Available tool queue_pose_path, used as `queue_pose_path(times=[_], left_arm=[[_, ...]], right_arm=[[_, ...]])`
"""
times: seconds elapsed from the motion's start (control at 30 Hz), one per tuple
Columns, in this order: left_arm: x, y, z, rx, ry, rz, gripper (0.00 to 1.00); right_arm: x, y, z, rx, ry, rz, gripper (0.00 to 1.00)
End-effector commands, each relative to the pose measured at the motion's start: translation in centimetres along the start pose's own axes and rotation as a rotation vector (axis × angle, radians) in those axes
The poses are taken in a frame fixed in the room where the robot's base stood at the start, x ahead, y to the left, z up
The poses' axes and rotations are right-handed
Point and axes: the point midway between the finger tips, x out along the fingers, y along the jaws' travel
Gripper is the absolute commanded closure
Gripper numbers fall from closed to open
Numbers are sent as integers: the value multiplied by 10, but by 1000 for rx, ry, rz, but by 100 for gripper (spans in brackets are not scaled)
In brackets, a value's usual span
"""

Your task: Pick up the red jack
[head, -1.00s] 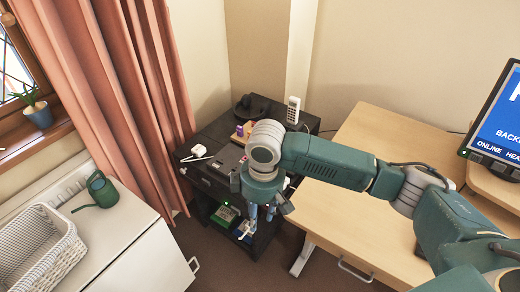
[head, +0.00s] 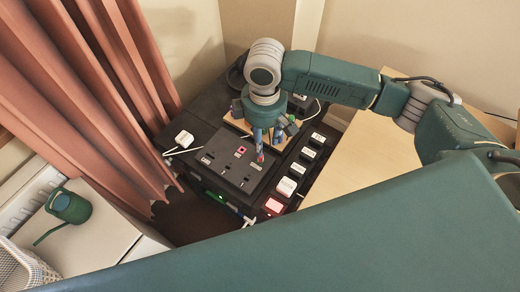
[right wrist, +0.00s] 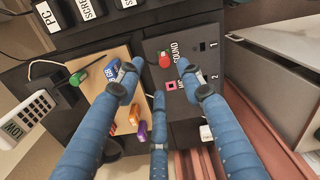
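The red jack (right wrist: 165,60) is a small round red piece on the dark panel (right wrist: 205,28), by the printed word "SOUND" in the right wrist view. In the head view it shows as a small red spot (head: 261,158) just below my right gripper's fingertips. My right gripper (right wrist: 158,74) has blue fingers, spread apart, with nothing held between them. The jack lies in the gap between the two upper fingertips. It also shows in the head view (head: 266,140), pointing down over the panel. Whether a finger touches the jack, I cannot tell. My left gripper is not in view.
A wooden board (right wrist: 108,95) with small coloured items lies beside the panel. A white adapter (head: 184,138) stands left. A curtain (head: 95,90) hangs close by.

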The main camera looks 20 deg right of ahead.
Motion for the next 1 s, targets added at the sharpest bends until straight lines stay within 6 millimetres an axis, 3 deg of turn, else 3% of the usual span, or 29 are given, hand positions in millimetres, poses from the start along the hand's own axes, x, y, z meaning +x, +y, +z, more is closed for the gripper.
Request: queue_pose_path(times=[0.1, 0.2, 0.37, 0.57, 0.7, 0.93, 1.0], left_arm=[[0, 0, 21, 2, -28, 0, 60], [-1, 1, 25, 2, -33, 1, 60], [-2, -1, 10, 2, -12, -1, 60], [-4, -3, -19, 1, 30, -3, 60], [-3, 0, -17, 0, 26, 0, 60], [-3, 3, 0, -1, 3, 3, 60], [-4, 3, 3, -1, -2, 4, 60]], right_arm=[[19, 0, 0, 2, -2, -1, 62], [28, 0, 0, 1, -1, 0, 62], [40, -2, -2, 0, 0, -1, 62], [71, -5, -5, 1, -2, 0, 62], [82, -5, -6, 0, 0, 2, 62], [83, -5, -6, -1, 1, 2, 62], [82, -5, -6, -1, 1, 2, 76]])
